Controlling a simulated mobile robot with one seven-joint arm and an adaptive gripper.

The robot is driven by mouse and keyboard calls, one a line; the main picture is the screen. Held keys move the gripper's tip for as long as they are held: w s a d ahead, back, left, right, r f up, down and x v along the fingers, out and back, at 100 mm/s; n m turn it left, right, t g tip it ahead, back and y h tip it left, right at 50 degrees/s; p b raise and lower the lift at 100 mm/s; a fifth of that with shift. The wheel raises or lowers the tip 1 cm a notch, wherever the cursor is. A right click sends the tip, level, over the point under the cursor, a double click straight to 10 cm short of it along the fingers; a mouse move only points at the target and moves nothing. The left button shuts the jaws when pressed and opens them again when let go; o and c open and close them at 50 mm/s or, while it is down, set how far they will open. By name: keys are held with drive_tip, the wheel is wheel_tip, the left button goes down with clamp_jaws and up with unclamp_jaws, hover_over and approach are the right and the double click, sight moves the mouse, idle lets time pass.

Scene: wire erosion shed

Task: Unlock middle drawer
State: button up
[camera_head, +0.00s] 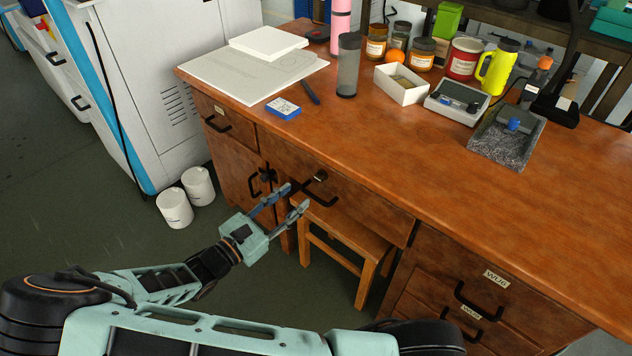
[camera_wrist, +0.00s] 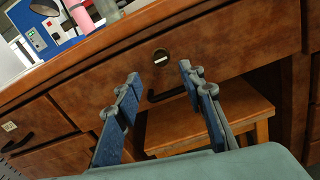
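The middle drawer (camera_head: 362,208) is a wooden front under the desk top, and it looks closed. It also fills the middle of the wrist view (camera_wrist: 232,52). Its round dark lock (camera_wrist: 161,57) shows a pale upright-facing bar across its centre; the lock also shows small in the head view (camera_head: 320,177). A black handle (camera_wrist: 168,95) is below the lock, partly behind a finger. My gripper (camera_head: 296,196) is open and empty in front of the drawer. In the wrist view its fingertips (camera_wrist: 159,72) are spread either side of the lock. I cannot tell whether they touch anything.
A wooden stool (camera_head: 345,245) stands under the drawer. Side drawers (camera_head: 490,290) are at the right, with a cabinet (camera_head: 235,165) at the left. The desk top (camera_head: 400,150) carries jars, a yellow jug (camera_head: 497,68) and a white box (camera_head: 401,84). White canisters (camera_head: 175,207) stand on the floor.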

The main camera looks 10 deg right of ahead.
sight(318, 178)
drive_tip(key=b+x, duration=0.1)
drive_tip(key=x, duration=0.8)
drive_tip(key=shift+c, duration=0.7)
clamp_jaws()
